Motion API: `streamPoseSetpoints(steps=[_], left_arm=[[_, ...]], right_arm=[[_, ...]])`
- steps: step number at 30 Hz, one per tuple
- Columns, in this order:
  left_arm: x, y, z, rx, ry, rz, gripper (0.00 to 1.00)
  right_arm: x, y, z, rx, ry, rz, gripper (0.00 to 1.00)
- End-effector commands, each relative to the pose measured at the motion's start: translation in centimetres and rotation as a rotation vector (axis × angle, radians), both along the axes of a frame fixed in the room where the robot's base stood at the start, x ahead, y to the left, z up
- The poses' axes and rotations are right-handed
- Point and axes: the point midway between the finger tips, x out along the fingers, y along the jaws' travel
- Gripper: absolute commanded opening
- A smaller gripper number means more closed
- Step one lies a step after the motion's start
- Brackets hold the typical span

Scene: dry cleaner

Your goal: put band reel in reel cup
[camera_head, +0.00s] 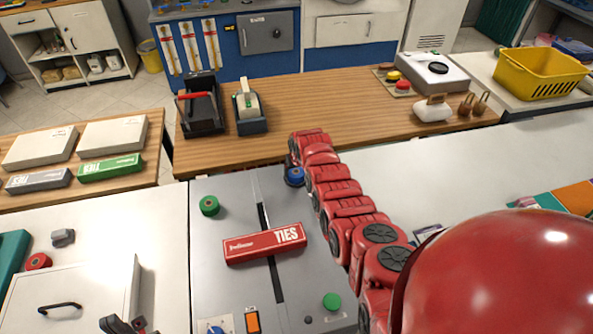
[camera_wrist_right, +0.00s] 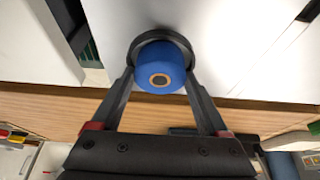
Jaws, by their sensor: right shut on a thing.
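The blue band reel (camera_head: 295,177) is at the far edge of the grey machine top (camera_head: 215,260) in the head view. My right gripper (camera_wrist_right: 160,77) is shut on this blue reel (camera_wrist_right: 160,70), one finger on each side. A dark round rim (camera_wrist_right: 160,34), likely the reel cup, curves around the reel in the right wrist view. I cannot tell whether the reel sits inside it or in front of it. My left gripper (camera_head: 122,325) shows only partly at the bottom left edge, dark, and its opening is unclear.
A red TIES box (camera_head: 265,243) lies across the machine's dark slot. Green round pieces (camera_head: 209,206) (camera_head: 332,302) stand on the machine top. A yellow basket (camera_head: 540,75) is at the far right.

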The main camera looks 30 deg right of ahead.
Motion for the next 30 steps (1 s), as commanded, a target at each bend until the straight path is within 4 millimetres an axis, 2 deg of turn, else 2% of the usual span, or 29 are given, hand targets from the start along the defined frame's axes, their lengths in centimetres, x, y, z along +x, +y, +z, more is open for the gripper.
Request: streamPoseSetpoints(steps=[1, 2, 5, 18, 30], left_arm=[[0.0, 0.0, -0.4, 0.000, 0.000, 0.000, 0.00], [0.0, 0.0, -0.2, 0.000, 0.000, 0.000, 0.00], [0.0, 0.0, -0.1, 0.000, 0.000, 0.000, 0.00], [0.0, 0.0, 0.0, 0.000, 0.000, 0.000, 0.00], [0.0, 0.0, -1.0, 0.000, 0.000, 0.000, 0.00]], right_arm=[[0.0, 0.0, -0.4, 0.000, 0.000, 0.000, 0.21], [0.0, 0.0, -0.2, 0.000, 0.000, 0.000, 0.83], [0.0, 0.0, -0.2, 0.000, 0.001, 0.000, 1.00], [-0.1, 0.1, 0.4, 0.000, 0.003, 0.002, 1.00], [-1.4, 0.4, 3.6, 0.000, -0.003, 0.000, 1.00]])
